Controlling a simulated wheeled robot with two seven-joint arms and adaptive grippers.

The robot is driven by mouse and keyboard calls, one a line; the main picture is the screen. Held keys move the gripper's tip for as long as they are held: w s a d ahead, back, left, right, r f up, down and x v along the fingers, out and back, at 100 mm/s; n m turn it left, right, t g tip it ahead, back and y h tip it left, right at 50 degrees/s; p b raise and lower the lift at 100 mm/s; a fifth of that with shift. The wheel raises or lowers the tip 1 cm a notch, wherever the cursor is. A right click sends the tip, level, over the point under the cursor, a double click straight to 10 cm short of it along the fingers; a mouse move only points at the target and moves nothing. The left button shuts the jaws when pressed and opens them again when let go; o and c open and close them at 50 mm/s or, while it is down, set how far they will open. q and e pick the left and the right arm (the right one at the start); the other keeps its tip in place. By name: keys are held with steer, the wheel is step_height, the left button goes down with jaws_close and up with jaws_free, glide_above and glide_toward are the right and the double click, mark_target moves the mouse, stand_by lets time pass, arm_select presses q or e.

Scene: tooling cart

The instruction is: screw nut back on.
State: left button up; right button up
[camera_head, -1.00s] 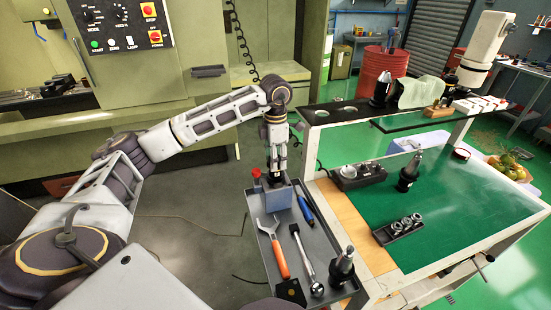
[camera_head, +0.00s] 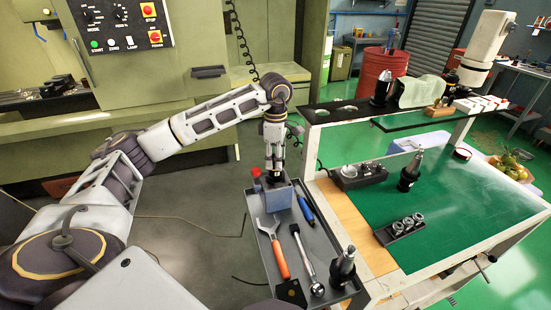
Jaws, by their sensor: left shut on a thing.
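My left gripper (camera_head: 275,172) points straight down over a blue-grey holder block (camera_head: 277,197) at the far end of the grey tray (camera_head: 256,245) on the cart's left side. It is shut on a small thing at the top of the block. The fingers hide most of it, so I cannot make out the nut or its thread. A red knob (camera_head: 256,172) sticks up beside the block's left side.
An orange-handled wrench (camera_head: 275,248), a ratchet (camera_head: 307,260), a blue pen-like tool (camera_head: 305,203) and a tool holder (camera_head: 343,267) are in the tray. The green cart top (camera_head: 450,210) to the right carries a standing tool holder (camera_head: 410,171) and a collet rack (camera_head: 400,229).

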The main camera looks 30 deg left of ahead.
arm_select(q)
steer(key=shift+m, duration=0.3)
steer(key=o, duration=1.4)
steer(key=shift+n+p, duration=0.4)
steer(key=shift+n, duration=2.6)
steer(key=shift+n+p, duration=0.45)
steer(key=shift+n, duration=2.55)
